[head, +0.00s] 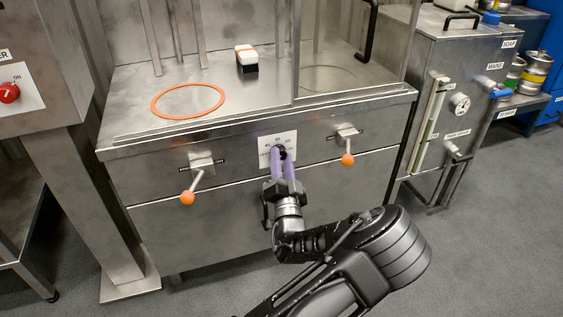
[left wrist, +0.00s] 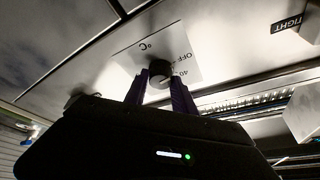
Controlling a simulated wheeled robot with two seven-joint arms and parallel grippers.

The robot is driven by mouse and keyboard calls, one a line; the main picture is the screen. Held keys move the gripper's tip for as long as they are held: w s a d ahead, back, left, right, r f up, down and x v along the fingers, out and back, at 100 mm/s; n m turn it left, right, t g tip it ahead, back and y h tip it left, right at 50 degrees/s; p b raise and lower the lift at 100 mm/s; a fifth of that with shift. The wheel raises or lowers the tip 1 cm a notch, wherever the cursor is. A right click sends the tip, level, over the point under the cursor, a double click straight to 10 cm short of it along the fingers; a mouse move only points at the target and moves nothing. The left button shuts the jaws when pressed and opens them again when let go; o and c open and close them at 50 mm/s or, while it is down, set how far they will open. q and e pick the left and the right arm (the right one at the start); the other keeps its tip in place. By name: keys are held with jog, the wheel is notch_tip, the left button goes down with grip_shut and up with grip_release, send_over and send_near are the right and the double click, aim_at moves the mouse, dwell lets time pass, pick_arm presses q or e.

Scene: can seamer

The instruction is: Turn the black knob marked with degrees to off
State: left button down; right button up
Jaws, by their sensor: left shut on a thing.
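The black knob (head: 281,153) sits on a white label plate (head: 290,139) on the front panel of the steel machine. In the left wrist view the knob (left wrist: 158,74) is between the two fingers, and the plate (left wrist: 181,46) shows "°C", "OFF" and "40". My left gripper (head: 283,160) reaches the panel from below with its purple fingers shut on the knob. In the left wrist view the gripper (left wrist: 159,85) has one finger on each side of the knob. Which mark the knob points to cannot be told. My right gripper is not in view.
Levers with orange balls flank the knob, one at the left (head: 188,197) and one at the right (head: 347,159). An orange ring (head: 188,101) and a white-and-black block (head: 246,58) are on the machine's top. A steel tank (head: 462,75) with a gauge stands at right.

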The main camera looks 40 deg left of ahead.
pick_arm(q)
jog(key=c, duration=1)
grip_release()
jog(key=shift+c, duration=0.2)
jog(key=shift+s+d, duration=0.1)
jog(key=p+v, duration=0.1)
jog(key=v, duration=0.6)
jog(key=shift+s+d+f, duration=0.15)
jog(key=shift+s+f, duration=0.05)
